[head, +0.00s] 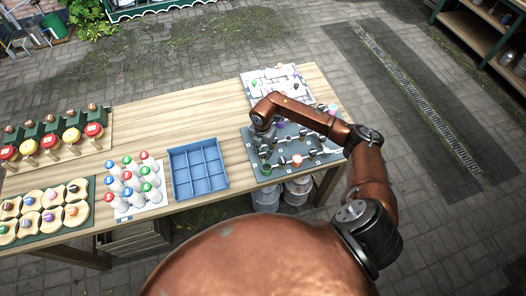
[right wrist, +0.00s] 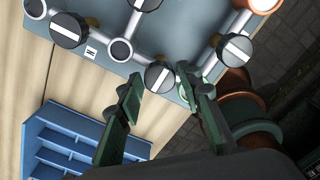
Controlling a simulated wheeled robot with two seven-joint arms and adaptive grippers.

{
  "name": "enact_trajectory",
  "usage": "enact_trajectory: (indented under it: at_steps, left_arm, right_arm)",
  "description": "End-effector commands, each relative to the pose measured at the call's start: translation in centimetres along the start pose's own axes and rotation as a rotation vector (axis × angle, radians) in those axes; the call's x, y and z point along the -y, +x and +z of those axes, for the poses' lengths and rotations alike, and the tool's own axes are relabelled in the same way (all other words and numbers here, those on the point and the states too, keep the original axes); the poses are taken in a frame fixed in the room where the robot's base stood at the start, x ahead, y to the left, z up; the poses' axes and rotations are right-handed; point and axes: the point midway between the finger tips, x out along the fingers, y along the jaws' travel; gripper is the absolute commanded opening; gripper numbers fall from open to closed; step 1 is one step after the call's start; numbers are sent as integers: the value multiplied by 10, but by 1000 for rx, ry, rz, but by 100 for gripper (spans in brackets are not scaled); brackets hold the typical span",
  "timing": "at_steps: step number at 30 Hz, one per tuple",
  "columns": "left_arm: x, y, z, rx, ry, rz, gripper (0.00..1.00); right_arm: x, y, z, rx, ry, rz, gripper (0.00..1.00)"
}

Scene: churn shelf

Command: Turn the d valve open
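The valve board (head: 252,153) lies at the right end of the table, with pipes and valves on it; my right arm partly covers it. In the right wrist view the grey board (right wrist: 190,30) carries black round valve knobs with white stripes. One knob (right wrist: 158,76) lies just ahead of my right gripper's fingers, between their tips. Other striped knobs sit at upper left (right wrist: 68,30) and right (right wrist: 235,49). I cannot tell which knob is valve d. My right gripper (right wrist: 157,80) is open and points down at the board. My left gripper is out of view.
A blue divided tray (head: 198,170) stands left of the board. Further left are a white rack of capped bottles (head: 133,190) and rows of red and yellow buttons (head: 50,143). A white patterned board (head: 275,82) lies behind. Metal cans (head: 266,198) stand below the table.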

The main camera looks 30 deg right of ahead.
Motion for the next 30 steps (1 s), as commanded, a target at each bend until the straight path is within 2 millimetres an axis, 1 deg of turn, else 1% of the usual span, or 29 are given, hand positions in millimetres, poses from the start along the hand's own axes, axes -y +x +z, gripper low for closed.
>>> enact_trajectory:
  at_steps: [1,2,12,22,26,30]
  left_arm:
    - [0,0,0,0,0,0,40]
    - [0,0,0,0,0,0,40]
    - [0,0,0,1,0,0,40]
    - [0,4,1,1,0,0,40]
    - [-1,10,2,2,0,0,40]
    - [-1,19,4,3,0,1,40]
  right_arm:
    - [0,0,0,0,0,0,29]
    - [0,0,0,0,0,0,26]
    - [0,0,0,0,0,0,3]
    - [0,0,1,1,-46,0,2]
    - [0,1,1,1,-112,-1,2]
    - [0,2,1,2,-217,0,2]
